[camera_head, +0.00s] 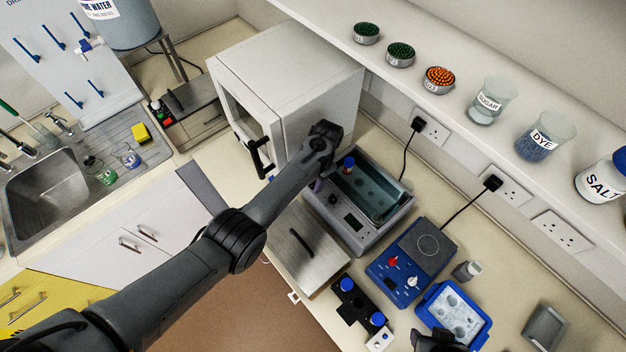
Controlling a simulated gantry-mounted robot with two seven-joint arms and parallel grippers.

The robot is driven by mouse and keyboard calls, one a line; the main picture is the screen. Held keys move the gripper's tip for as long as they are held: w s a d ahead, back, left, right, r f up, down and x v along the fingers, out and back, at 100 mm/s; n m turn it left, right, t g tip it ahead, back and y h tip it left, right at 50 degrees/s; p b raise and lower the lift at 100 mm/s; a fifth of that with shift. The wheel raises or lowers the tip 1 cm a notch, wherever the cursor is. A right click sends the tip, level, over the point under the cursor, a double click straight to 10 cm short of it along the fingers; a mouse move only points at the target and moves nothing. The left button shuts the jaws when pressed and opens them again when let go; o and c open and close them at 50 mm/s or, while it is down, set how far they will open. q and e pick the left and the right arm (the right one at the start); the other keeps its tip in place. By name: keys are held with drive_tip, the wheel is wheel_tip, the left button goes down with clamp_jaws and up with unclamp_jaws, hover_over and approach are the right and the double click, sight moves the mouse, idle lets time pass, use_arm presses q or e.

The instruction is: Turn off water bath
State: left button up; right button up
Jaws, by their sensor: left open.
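The water bath (392,222) is a grey box with clear water in an open top basin. It stands on the bench right of the white cabinet. Its front panel (347,222) faces the lower left, with a small display and a dark knob. My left gripper (318,184) is open at the bath's upper left corner, partly hidden by my own wrist; I cannot tell if it touches the bath. A blue-capped item (348,163) shows at the basin's back left. A dark part of my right gripper (440,342) shows at the bottom edge; its fingers are unclear.
A white cabinet (300,75) stands close behind my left wrist. A blue hotplate stirrer (415,255) sits right of the bath, with a blue tray (456,312) beyond. A metal lid-like plate (300,250) lies in front of the bath. Wall sockets and cords are behind.

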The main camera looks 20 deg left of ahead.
use_arm(q)
drive_tip(key=p+v, duration=0.5)
drive_tip(key=v, duration=0.5)
drive_tip(key=s+a+f+n+t+h, duration=0.15)
drive_tip(key=s+f, duration=0.25)
drive_tip(key=s, duration=0.4)
drive_tip(key=s+a+f+n+t, duration=0.1)
drive_tip(key=s+a+f+t, duration=0.15)
drive_tip(key=s, duration=0.55)
drive_tip(key=s+r+t, duration=0.1)
drive_tip(key=s+r, duration=0.4)
drive_tip(key=s, duration=0.4)
drive_tip(key=s+a+r+n+t, duration=0.1)
drive_tip(key=s+r, duration=0.4)
drive_tip(key=s, duration=0.3)
drive_tip(key=shift+s+a, duration=0.15)
drive_tip(key=shift+s, duration=0.25)
